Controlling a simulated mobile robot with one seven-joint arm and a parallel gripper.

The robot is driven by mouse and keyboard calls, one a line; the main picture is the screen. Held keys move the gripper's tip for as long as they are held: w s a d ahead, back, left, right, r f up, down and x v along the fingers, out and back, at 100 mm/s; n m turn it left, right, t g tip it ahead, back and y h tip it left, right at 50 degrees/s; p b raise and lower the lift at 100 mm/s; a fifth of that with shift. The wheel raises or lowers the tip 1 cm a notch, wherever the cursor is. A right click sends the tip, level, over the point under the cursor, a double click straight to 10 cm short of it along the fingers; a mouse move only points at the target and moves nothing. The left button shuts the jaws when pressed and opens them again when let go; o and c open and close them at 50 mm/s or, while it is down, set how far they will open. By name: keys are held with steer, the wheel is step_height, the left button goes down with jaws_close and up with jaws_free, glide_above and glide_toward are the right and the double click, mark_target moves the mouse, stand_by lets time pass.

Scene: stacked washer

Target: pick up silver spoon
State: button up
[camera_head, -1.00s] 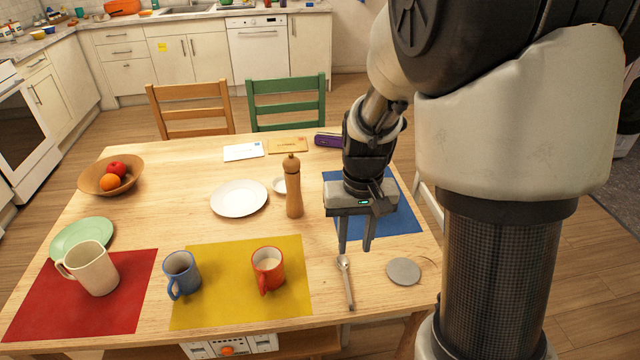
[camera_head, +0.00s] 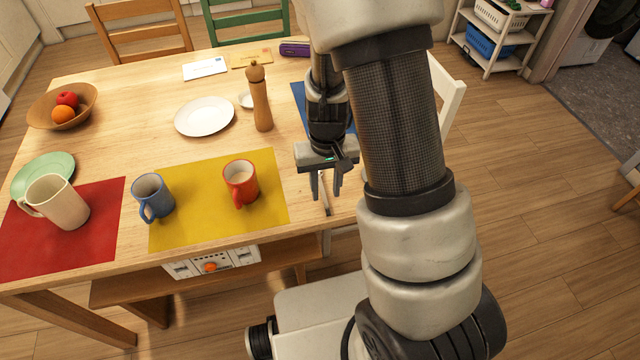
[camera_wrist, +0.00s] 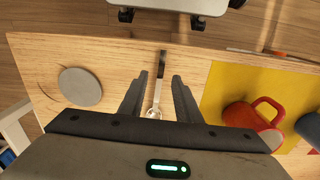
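The silver spoon (camera_head: 324,194) lies on the wooden table near its front edge, right of the yellow placemat. In the wrist view the spoon (camera_wrist: 162,75) runs between my two fingers, with its bowl close to the gripper body and its handle pointing to the table edge. My gripper (camera_head: 326,197) points down over the spoon in the head view. Its fingers (camera_wrist: 160,85) are apart, with the spoon between them and a visible space on each side. In the head view the fingers partly cover the spoon. How high the fingertips are above the table is hard to tell.
A red mug (camera_head: 241,184) stands left of the gripper on the yellow placemat (camera_head: 205,220). A grey round disc (camera_wrist: 80,87) lies on the other side of the spoon. A wooden pepper mill (camera_head: 260,100) stands farther back. The table around the spoon is bare.

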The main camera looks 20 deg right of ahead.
mark_target(325, 201)
steer(key=shift+s+f, duration=0.1)
steer(key=shift+f, duration=1.45)
jaws_close()
